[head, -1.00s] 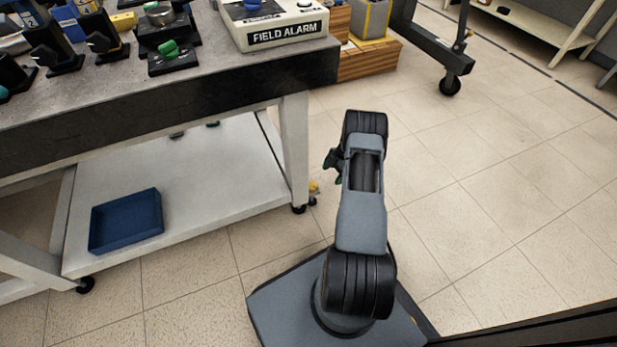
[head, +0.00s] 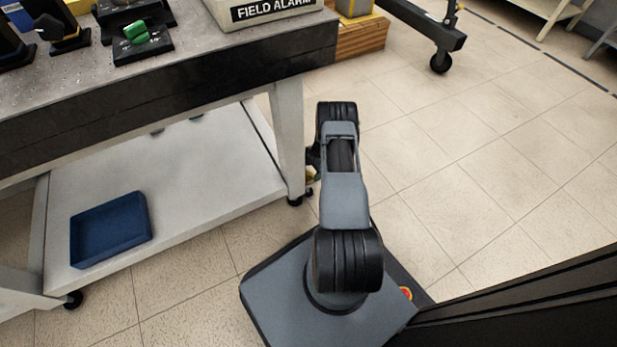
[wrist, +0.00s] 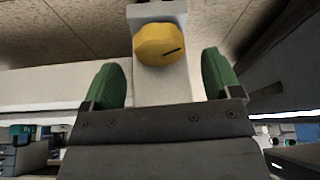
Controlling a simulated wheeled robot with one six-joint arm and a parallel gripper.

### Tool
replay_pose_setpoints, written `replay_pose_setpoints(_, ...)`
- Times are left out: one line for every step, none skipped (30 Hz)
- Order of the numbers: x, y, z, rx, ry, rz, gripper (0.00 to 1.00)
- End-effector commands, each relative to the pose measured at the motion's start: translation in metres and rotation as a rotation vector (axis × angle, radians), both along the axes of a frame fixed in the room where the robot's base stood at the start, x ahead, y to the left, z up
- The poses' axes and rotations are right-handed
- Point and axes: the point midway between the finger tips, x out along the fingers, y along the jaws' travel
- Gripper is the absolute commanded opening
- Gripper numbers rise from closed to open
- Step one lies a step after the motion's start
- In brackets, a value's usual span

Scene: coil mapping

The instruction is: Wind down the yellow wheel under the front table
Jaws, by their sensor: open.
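The yellow wheel (wrist: 160,44) is a knob with a short dark mark on its face, in front of a pale post in the wrist view. In the head view only a small yellowish bit of it (head: 312,174) shows beside the front table's leg, mostly hidden by my arm. My gripper (wrist: 160,72) is open, with one green fingertip on each side of the wheel in the wrist view. A gap shows on both sides, and the fingers look apart from it. In the head view my arm hides most of the gripper.
The front table (head: 180,103) has a white lower shelf (head: 180,185) with a blue tray (head: 110,230) on it. A green-handled device (head: 137,33) and the field alarm box (head: 262,8) are on top. Open tiled floor (head: 480,150) lies to the right.

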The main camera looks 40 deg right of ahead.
Motion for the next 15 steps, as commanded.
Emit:
replay_pose_setpoints(0.0, 0.004, -0.009, 0.001, 0.001, 0.003, 0.84)
replay_pose_setpoints(0.0, 0.005, -0.012, 0.001, 0.001, 0.003, 0.84)
replay_pose_setpoints(0.0, 0.007, -0.016, 0.0, 0.001, 0.004, 0.84)
replay_pose_setpoints(0.0, 0.008, -0.018, 0.0, 0.001, 0.004, 0.84)
replay_pose_setpoints(0.001, 0.009, -0.02, 0.0, 0.0, 0.003, 0.84)
replay_pose_setpoints(0.001, 0.01, -0.023, -0.001, 0.0, 0.003, 0.84)
replay_pose_setpoints(0.001, 0.011, -0.025, -0.001, 0.0, 0.003, 0.84)
replay_pose_setpoints(0.001, 0.011, -0.026, -0.001, 0.0, 0.003, 0.84)
replay_pose_setpoints(0.001, 0.012, -0.027, -0.001, 0.0, 0.003, 0.84)
replay_pose_setpoints(0.001, 0.013, -0.028, -0.001, 0.0, 0.003, 0.84)
replay_pose_setpoints(0.001, 0.013, -0.028, 0.0, 0.0, 0.003, 0.84)
replay_pose_setpoints(0.001, 0.013, -0.029, -0.001, 0.0, 0.003, 0.84)
replay_pose_setpoints(0.001, 0.013, -0.029, 0.0, 0.0, 0.003, 0.84)
replay_pose_setpoints(0.001, 0.013, -0.029, -0.001, 0.0, 0.003, 0.84)
replay_pose_setpoints(0.001, 0.013, -0.029, -0.001, 0.0, 0.003, 0.84)
